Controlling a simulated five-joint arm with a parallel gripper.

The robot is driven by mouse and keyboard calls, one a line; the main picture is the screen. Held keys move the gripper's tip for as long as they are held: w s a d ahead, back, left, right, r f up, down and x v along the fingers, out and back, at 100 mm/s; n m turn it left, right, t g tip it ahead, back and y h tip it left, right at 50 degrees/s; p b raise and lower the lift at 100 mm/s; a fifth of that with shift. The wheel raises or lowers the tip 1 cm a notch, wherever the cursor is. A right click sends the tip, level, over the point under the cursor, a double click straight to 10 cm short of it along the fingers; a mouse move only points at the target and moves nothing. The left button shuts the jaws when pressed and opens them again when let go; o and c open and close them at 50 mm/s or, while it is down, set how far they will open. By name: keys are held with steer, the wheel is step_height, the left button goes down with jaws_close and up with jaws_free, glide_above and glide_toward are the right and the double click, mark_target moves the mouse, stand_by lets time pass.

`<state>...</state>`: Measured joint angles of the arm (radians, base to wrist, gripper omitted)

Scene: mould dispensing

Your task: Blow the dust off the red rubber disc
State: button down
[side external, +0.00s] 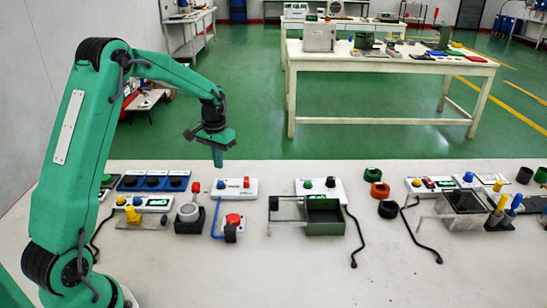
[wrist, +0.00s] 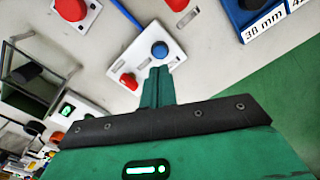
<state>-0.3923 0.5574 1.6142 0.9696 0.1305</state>
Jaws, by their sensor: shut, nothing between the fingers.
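A round red piece, apparently the red rubber disc (side external: 233,218), sits on a small white plate at the front of the bench in the side view. It also shows at the top left of the wrist view (wrist: 71,9). Dust on it is too small to tell. A blue tube (side external: 213,222) runs beside it from a white panel (side external: 234,195). This panel carries a blue button (wrist: 159,49) and a red switch (wrist: 128,81). My gripper (side external: 218,162) is shut and empty, pointing down above the panel. In the wrist view its fingertips (wrist: 153,74) appear just short of the blue button.
A green tray (side external: 324,215) with a clear-sided frame is to the right. Blue size blocks (side external: 152,183) lie at the left. The bench front is clear.

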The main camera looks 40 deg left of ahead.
steer(key=shift+r, duration=2.5)
steer(key=shift+r, duration=0.1)
steer(key=s+d+r+m+t, duration=0.2)
steer(key=s+d+r+t, duration=0.1)
steer(key=s+d+r, duration=0.85)
steer(key=s+d+t, duration=0.1)
steer(key=s+d, duration=0.3)
steer(key=s, duration=0.2)
steer(key=s+d+f+m+t, duration=0.1)
steer(key=s+d, duration=0.2)
steer(key=s, duration=0.3)
steer(key=shift+s+d+t, duration=0.2)
steer(key=shift+d+t, duration=0.1)
steer(key=shift+d, duration=0.05)
steer(key=shift+f, duration=0.1)
